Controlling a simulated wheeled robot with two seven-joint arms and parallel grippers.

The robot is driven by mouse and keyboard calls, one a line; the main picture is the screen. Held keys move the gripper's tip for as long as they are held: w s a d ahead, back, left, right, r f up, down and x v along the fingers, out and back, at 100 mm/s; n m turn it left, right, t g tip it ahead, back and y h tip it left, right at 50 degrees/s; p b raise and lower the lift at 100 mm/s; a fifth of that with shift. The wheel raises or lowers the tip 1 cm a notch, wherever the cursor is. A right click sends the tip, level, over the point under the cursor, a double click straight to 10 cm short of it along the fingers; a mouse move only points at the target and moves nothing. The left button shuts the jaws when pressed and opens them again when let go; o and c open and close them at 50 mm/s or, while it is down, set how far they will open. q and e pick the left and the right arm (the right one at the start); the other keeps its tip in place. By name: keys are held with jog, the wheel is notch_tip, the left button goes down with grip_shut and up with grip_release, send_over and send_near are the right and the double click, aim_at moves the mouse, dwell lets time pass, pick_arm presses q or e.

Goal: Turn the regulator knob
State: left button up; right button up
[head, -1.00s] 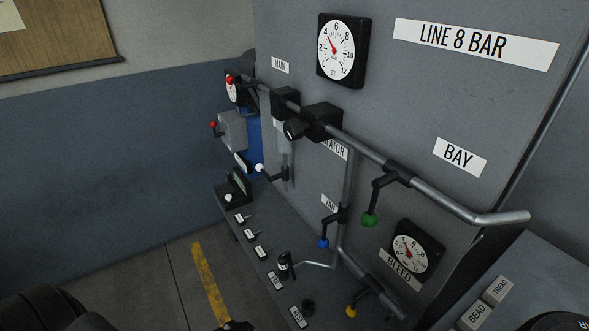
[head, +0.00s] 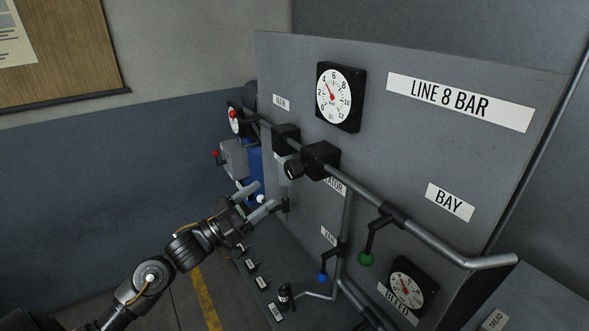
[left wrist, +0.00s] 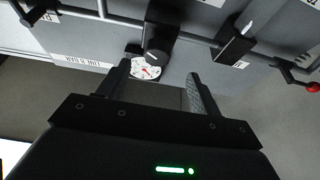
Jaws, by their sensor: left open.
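The black regulator knob (head: 293,169) sticks out from a black block (head: 321,159) on the grey panel's pipe. My left gripper (head: 264,197) is open and empty, below and to the left of the knob in the head view, apart from it. In the left wrist view the picture is turned over, and the knob (left wrist: 157,56) shows between and beyond the open fingers (left wrist: 159,78). A round white gauge (head: 335,96) hangs above the block, its needle near 4. The regulator's label is partly hidden. My right gripper is not in view.
Pipes run across the panel, with a green-tipped lever (head: 366,258), a blue-tipped lever (head: 323,277) and a bleed gauge (head: 406,284) at lower right. A second black block (head: 286,138) sits left of the regulator. A grey box with a red-tipped lever (head: 216,154) is farther left.

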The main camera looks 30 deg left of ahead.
aim_at(288, 173)
pick_arm(q)
jog(key=p+x, duration=0.1)
jog(key=x, duration=0.2)
jog(key=p+x, duration=0.1)
jog(key=x, duration=0.2)
jog(key=p+x, duration=0.2)
jog(key=x, duration=0.2)
jog(key=shift+s+d+r, duration=0.1)
jog(key=shift+s+r, duration=0.05)
jog(key=shift+r, duration=0.25)
jog(key=shift+w+d+r+h, duration=0.1)
jog(key=shift+w+d+h, duration=0.15)
jog(key=shift+w+h, duration=0.15)
